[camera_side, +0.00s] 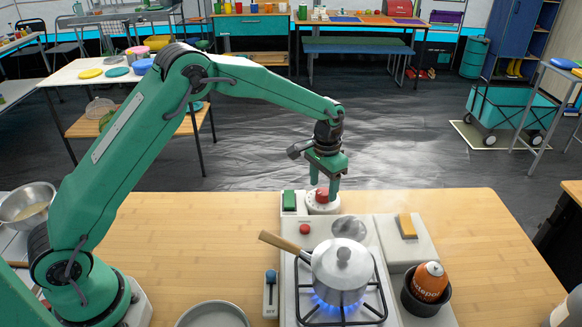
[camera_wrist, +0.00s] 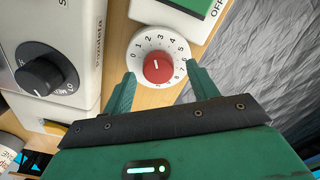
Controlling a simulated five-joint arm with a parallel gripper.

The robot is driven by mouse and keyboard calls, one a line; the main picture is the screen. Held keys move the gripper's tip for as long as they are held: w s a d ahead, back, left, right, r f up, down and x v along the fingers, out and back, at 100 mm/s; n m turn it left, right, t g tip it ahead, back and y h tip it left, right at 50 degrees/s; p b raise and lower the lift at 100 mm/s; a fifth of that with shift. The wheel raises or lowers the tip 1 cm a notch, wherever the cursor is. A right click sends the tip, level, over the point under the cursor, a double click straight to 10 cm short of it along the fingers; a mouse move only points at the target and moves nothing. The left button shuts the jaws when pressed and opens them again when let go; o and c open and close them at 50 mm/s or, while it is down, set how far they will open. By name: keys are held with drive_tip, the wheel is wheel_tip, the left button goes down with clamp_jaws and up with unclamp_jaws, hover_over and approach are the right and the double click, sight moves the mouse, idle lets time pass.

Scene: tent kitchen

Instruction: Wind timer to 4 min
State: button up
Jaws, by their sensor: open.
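The timer (camera_wrist: 143,78) is a white round dial with black numbers and a red knob (camera_wrist: 158,68) in its middle. A short pale mark on the knob points roughly toward the 2 to 3 side; I cannot read it exactly. In the side view the timer (camera_side: 331,208) stands at the back edge of the wooden table. My gripper (camera_wrist: 161,70) is open, with one finger on each side of the knob and a gap to it. In the side view my gripper (camera_side: 322,188) points down over the knob, hiding part of it.
A green switch (camera_side: 289,200) stands left of the timer. A pot (camera_side: 341,268) with a wooden handle sits on a lit burner in front.

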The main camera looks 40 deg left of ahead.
sight(321, 191)
drive_tip(key=shift+r, duration=3.15)
drive_tip(key=n, duration=0.6)
drive_tip(key=shift+s+a+n, duration=0.15)
drive_tip(key=shift+a+n, duration=0.05)
drive_tip(key=shift+n, duration=0.2)
drive_tip(key=shift+f, duration=0.15)
drive_tip(key=shift+d+f, duration=0.15)
drive_tip(key=shift+f, duration=1.75)
drive_tip(key=shift+d+f, duration=0.1)
drive_tip(key=shift+f, duration=1.8)
drive_tip(key=c, duration=1)
